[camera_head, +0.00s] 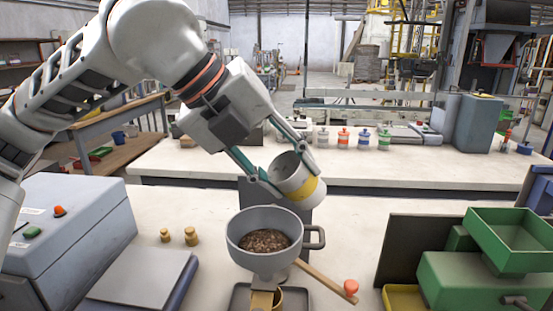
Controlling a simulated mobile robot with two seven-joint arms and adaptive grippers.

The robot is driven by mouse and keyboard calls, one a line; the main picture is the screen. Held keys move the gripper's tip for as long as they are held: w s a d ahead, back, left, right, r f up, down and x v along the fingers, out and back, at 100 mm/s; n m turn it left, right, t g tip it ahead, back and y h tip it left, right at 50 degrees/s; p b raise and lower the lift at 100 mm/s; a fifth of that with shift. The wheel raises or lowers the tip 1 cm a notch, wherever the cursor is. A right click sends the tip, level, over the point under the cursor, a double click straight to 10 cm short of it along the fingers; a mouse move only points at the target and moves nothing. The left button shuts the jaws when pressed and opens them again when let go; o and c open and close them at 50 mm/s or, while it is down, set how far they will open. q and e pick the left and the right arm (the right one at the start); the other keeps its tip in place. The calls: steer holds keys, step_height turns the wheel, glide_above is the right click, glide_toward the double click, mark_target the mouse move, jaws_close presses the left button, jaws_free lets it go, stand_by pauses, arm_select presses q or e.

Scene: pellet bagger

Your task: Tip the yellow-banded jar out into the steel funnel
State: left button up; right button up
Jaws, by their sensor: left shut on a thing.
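The yellow-banded jar (297,186) is pale grey with a yellow band. It is held tilted in the air, above and slightly right of the steel funnel's back rim. My left gripper (289,172) is shut on the jar, with one finger on each side. The steel funnel (241,240) is a wide grey bowl with a side handle. Brown pellets (265,241) lie in its bottom. I cannot see what is inside the jar. My right gripper is out of view.
A grey machine box (75,225) with a flat plate stands at left, near two small brass weights (191,237). A green hopper (500,237) stands at right. Several banded jars (343,138) stand on the rear bench.

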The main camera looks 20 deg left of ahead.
arm_select(q)
steer(key=g+y+p, duration=0.1)
steer(key=p, duration=0.2)
steer(key=w+d+r+g+y+p, duration=0.1)
steer(key=p, duration=0.2)
steer(key=shift+w+d, duration=0.1)
steer(key=shift+w, duration=0.15)
steer(key=w+g+p, duration=0.1)
steer(key=p, duration=0.1)
steer(key=w+d+g+y+p, duration=0.1)
steer(key=p, duration=0.2)
steer(key=shift+d+f+y, duration=0.2)
steer(key=shift+d+y, duration=0.1)
steer(key=shift+w+d+f+g+p, duration=0.15)
steer(key=shift+f+g+p, duration=0.1)
steer(key=shift+g+p, duration=0.25)
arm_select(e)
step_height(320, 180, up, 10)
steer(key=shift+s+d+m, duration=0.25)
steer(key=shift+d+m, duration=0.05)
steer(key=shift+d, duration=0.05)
